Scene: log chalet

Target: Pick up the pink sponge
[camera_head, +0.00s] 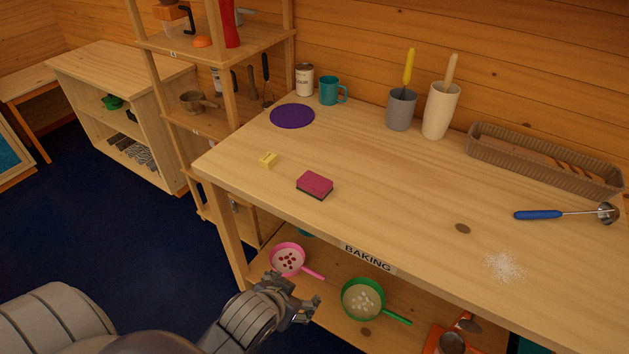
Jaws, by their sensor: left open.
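The pink sponge (315,184), with a dark underside, lies flat on the wooden baking table (400,180) near its front left edge. My left gripper (305,300) is open and empty. It is in front of the table's front edge, lower in the picture than the sponge and apart from it. My right gripper does not show.
A teal mug (330,91), a can (304,80) and utensil holders (401,110) stand at the back. Pink (288,260) and green (363,299) strainers sit on the lower shelf.

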